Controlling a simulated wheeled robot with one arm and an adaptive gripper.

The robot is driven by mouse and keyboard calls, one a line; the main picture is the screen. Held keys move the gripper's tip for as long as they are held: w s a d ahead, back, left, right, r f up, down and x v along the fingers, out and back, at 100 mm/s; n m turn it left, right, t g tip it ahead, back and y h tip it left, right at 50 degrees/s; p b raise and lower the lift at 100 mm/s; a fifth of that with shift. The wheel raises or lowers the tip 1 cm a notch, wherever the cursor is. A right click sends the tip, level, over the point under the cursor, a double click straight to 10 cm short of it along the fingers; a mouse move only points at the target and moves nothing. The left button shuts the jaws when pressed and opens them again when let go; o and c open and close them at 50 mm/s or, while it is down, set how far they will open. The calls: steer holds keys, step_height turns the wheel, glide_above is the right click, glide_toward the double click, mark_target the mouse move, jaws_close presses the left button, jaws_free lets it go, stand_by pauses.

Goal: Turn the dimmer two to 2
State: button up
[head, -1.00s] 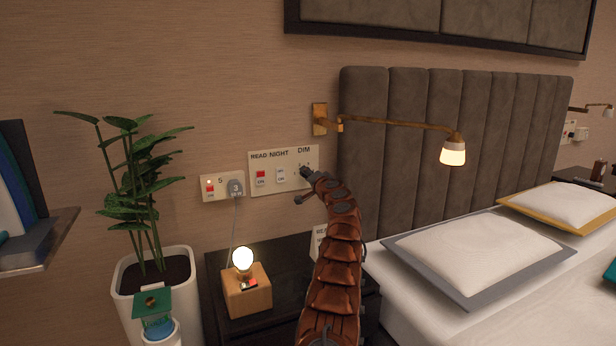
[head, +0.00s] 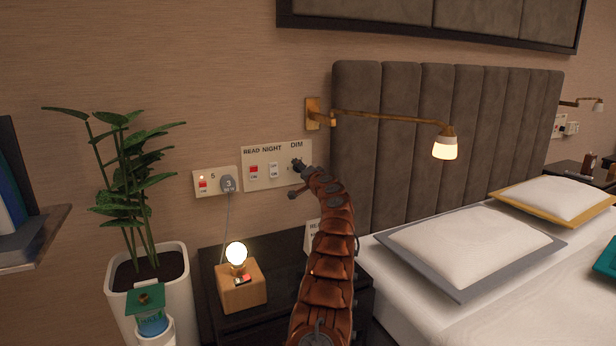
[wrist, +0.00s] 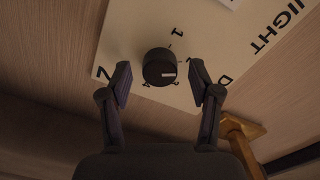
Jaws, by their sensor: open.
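The dimmer is a round black knob (wrist: 156,66) with a short white mark, on a cream wall panel (head: 263,175) under the label DIM. In the wrist view the knob sits between the two dark fingers of my gripper (wrist: 159,80), which are open with a gap on each side. The white mark lies right of the knob's middle in that view. A "1" shows near the knob; other marks around it are too small to read surely. In the head view my gripper (head: 298,165) is at the panel's right end and hides the knob.
READ and NIGHT switches (head: 273,170) sit left on the same panel. A socket plate (head: 203,184) with a grey plug is further left. A brass wall lamp (head: 390,118) reaches out at right. Below are a nightstand (head: 262,318) with a lit bulb lamp (head: 240,285) and a plant (head: 128,185).

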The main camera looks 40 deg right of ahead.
steer(key=shift+s+a, duration=0.15)
steer(key=v, duration=1)
steer(key=shift+s+d+f, duration=0.2)
steer(key=shift+s+d, duration=0.1)
steer(key=shift+s, duration=0.15)
stand_by(1.0)
steer(key=shift+s, duration=0.1)
steer(key=shift+s+a+r, duration=0.1)
steer(key=shift+a+r, duration=0.05)
steer(key=shift+a, duration=0.35)
stand_by(0.3)
steer(key=shift+a+r, duration=0.1)
